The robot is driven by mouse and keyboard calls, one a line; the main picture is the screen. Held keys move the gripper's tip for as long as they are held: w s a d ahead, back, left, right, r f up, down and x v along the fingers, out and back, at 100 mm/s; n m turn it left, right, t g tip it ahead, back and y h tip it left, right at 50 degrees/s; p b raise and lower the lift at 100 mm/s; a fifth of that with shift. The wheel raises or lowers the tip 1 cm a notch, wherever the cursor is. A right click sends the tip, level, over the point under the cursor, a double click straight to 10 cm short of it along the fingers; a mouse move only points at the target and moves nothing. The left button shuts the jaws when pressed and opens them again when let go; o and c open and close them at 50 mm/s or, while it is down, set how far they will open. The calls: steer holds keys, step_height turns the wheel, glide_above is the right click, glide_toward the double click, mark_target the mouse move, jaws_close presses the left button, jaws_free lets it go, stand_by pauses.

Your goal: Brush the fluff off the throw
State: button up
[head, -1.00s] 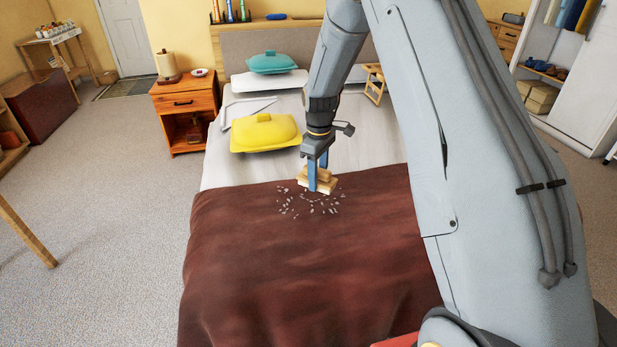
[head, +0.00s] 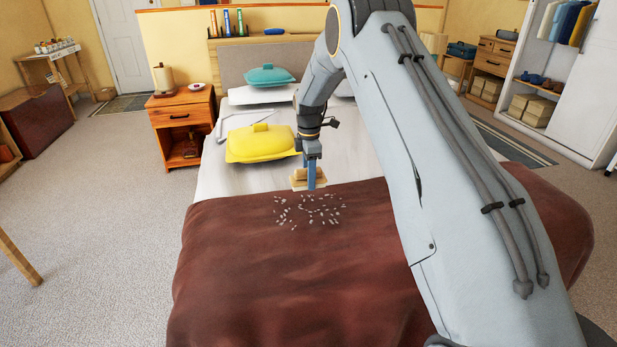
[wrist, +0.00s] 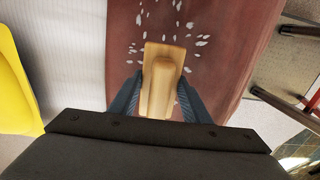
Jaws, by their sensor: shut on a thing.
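The dark red-brown throw (head: 250,275) covers the near part of the bed. White bits of fluff (head: 310,212) lie scattered on it near its far edge; some also show beyond the brush in the wrist view (wrist: 178,22). My gripper (head: 312,178) is shut on a pale wooden brush (wrist: 163,85), held between the two blue-grey fingers. In the head view the brush is at the throw's far edge, just beyond the fluff. Its underside is hidden, and I cannot tell whether it touches the cloth.
A wooden nightstand (head: 184,125) is left of the bed. The near throw is clear.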

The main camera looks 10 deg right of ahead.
mark_target(336, 193)
steer(key=shift+f+b, duration=1.35)
steer(key=shift+f, duration=2.2)
steer(key=shift+f, duration=0.2)
steer(key=shift+f, duration=0.35)
steer(key=shift+f+b, duration=0.5)
steer(key=shift+f, duration=0.15)
steer(key=shift+f, duration=0.35)
steer(key=shift+f, duration=0.15)
steer(key=shift+d, duration=0.1)
steer(key=shift+w+d+b, duration=1)
steer(key=shift+d+b, duration=0.3)
steer(key=shift+d, duration=0.5)
steer(key=shift+w+d+b, duration=1.05)
steer(key=shift+d+b, duration=0.2)
steer(key=shift+d, duration=0.5)
steer(key=shift+w+d+b, duration=1)
steer(key=shift+d+b, duration=0.3)
steer(key=shift+d, duration=0.5)
steer(key=shift+w+d+b, duration=0.3)
steer(key=shift+d+b, duration=0.1)
steer(key=shift+d, duration=0.25)
